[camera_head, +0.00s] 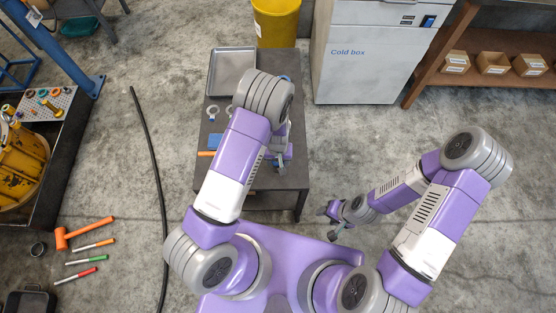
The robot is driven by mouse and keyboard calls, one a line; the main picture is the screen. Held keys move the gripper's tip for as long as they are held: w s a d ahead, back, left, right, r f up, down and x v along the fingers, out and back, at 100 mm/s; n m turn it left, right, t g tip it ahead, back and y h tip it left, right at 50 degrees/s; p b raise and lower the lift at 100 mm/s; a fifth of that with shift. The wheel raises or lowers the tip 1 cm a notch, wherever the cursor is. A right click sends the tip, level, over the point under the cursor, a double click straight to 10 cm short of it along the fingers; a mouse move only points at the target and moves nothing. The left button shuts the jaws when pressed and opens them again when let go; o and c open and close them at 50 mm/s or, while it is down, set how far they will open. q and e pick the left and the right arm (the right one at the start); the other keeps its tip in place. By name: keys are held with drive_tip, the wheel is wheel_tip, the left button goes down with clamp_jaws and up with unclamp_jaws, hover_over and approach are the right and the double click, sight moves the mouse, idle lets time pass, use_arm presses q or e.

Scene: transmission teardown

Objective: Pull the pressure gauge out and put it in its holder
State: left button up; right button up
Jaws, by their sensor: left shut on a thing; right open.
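My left gripper (280,164) is over the right part of the small dark table (268,202). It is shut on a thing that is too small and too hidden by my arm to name. My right gripper (334,220) is open and empty, to the right of the table's front corner and over the floor. I cannot make out the pressure gauge or its holder for certain. My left arm covers the middle of the table.
On the table are a grey tray (232,52), a pale ring (212,112) and a blue item (215,142). A yellow bin (276,22) and a cold box (370,60) stand behind. A yellow housing (22,165) is far left. An orange mallet (85,231) and markers lie on the floor.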

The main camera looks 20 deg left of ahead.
use_arm(q)
drive_tip(key=shift+f+b, duration=0.3)
drive_tip(key=shift+f, duration=0.25)
drive_tip(key=o, duration=1.6)
drive_tip(key=shift+c, duration=0.2)
drive_tip(key=shift+r, duration=0.1)
wheel_tip(320, 180, up, 8)
drive_tip(key=p, duration=0.6)
